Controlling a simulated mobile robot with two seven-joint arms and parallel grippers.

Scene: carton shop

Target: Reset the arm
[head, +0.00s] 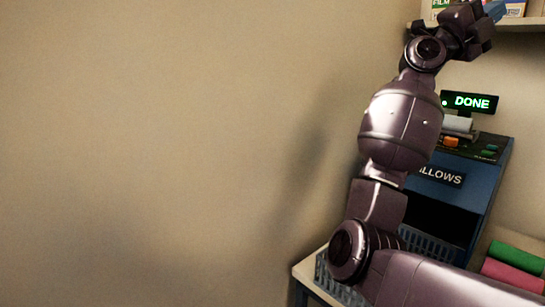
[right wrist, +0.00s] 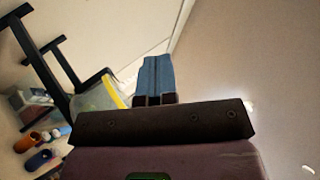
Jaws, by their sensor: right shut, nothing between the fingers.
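My right arm (head: 400,120) rises from the lower right of the head view and is bent upward. Its right gripper (head: 494,11) is at the top right, high up in front of a shelf edge. In the right wrist view the two blue fingers of this gripper (right wrist: 157,62) lie side by side, shut with nothing between them. My left gripper is in neither view.
Behind the arm stands a blue machine (head: 485,195) with a lit "DONE" display (head: 470,102). A shelf (head: 520,25) with boxes is close to the gripper. A blue basket (head: 322,277) sits on a table below. Green and pink rolls (head: 515,268) lie right. Plain wall fills the left.

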